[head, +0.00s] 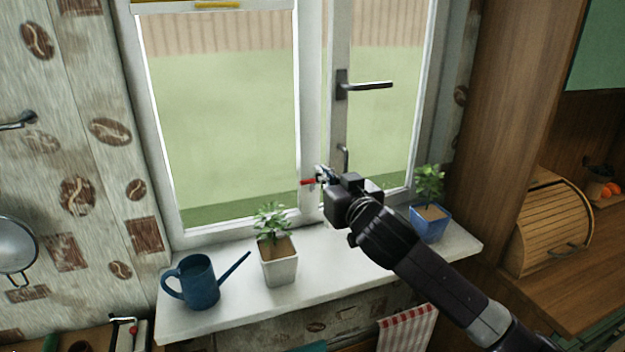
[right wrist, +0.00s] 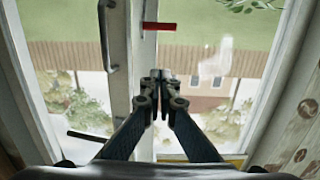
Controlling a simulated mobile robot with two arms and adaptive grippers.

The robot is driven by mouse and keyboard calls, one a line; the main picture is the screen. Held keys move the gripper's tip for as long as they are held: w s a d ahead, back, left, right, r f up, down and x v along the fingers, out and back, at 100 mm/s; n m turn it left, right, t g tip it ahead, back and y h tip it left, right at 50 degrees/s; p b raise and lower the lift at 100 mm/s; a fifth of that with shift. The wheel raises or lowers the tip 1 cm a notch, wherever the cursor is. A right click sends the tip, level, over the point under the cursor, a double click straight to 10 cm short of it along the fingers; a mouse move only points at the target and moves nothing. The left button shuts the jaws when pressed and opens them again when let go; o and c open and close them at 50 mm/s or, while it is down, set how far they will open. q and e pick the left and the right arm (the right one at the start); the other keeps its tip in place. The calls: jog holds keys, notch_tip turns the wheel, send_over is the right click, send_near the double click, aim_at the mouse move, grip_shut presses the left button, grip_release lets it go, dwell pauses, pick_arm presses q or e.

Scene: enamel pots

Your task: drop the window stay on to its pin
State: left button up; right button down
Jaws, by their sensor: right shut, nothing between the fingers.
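A short red piece (head: 307,182) sticks out to the left at the window's middle post, low down. It also shows in the right wrist view (right wrist: 160,26), beyond my fingertips and apart from them there. A grey curved metal bar (head: 343,157) is on the right sash below its handle; a grey bar also shows in the right wrist view (right wrist: 106,36). I cannot tell for sure which part is the window stay, and I cannot make out its pin. My right gripper (head: 321,174) is shut and empty in front of the middle post; its fingertips meet in the right wrist view (right wrist: 161,76). My left gripper is not in view.
On the white sill (head: 335,265) stand a blue watering can (head: 198,283), a plant in a white pot (head: 278,262) and a plant in a blue pot (head: 430,222) close to my right arm. The dark window handle (head: 365,86) juts out above. A bread box (head: 550,225) stands right.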

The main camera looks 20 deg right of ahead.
jog(key=w+p, duration=0.1)
jog(key=w, duration=0.5)
jog(key=w+p, duration=0.1)
jog(key=w, duration=0.2)
jog(key=shift+a+f+p, duration=0.25)
jog(key=shift+f+p, duration=0.05)
pick_arm(q)
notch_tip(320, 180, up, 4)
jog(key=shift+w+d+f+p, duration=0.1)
jog(key=shift+p, duration=0.4)
pick_arm(e)
jog(key=f, duration=0.2)
jog(key=s+f, duration=0.1)
jog(key=f, duration=0.1)
jog(key=shift+s, duration=0.1)
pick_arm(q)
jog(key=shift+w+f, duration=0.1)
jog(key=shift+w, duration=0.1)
